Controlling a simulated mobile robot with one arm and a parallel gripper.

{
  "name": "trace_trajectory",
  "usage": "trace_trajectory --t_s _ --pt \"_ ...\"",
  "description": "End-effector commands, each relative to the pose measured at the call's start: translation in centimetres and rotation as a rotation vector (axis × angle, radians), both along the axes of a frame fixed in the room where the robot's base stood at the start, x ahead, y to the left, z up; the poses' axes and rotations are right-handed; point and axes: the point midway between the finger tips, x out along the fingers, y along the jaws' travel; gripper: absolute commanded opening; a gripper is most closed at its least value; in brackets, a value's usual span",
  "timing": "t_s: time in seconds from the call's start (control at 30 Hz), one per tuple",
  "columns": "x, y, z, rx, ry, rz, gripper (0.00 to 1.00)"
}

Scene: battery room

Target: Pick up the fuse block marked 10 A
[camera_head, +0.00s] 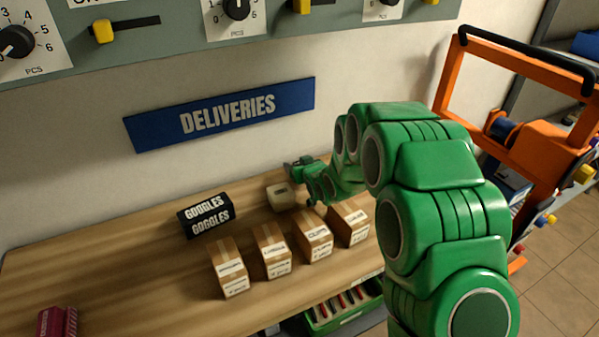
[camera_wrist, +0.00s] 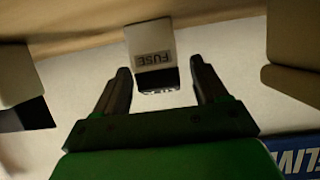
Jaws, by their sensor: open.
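A small cream fuse block (camera_head: 281,197) sits on the wooden table between the black GOGGLES box and my gripper (camera_head: 299,182). In the wrist view, the fuse block (camera_wrist: 149,43) has a pale body with a FUSE label and a dark end with pale marks too small to read. I cannot make out a 10 A marking. My gripper (camera_wrist: 160,68) is open, and its two fingers are spread with the dark end of the block between or just beyond their tips. They do not appear closed on it.
Several cardboard boxes (camera_head: 273,250) stand in a row in front of the block. The GOGGLES box (camera_head: 205,215) is to its left. A DELIVERIES sign (camera_head: 220,114) hangs on the wall behind.

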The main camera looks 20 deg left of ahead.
Motion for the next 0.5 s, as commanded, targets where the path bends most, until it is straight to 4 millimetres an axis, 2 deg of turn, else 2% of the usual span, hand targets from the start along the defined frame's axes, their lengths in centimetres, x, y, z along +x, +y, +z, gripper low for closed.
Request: trace_trajectory --t_s 0.07,0.43,0.5 --pt "0.00 -0.01 0.00 0.000 0.000 0.000 0.71" --pt "0.01 -0.02 0.02 0.000 0.000 0.000 0.14" --pt "0.02 -0.02 0.03 0.000 0.000 0.000 0.14"
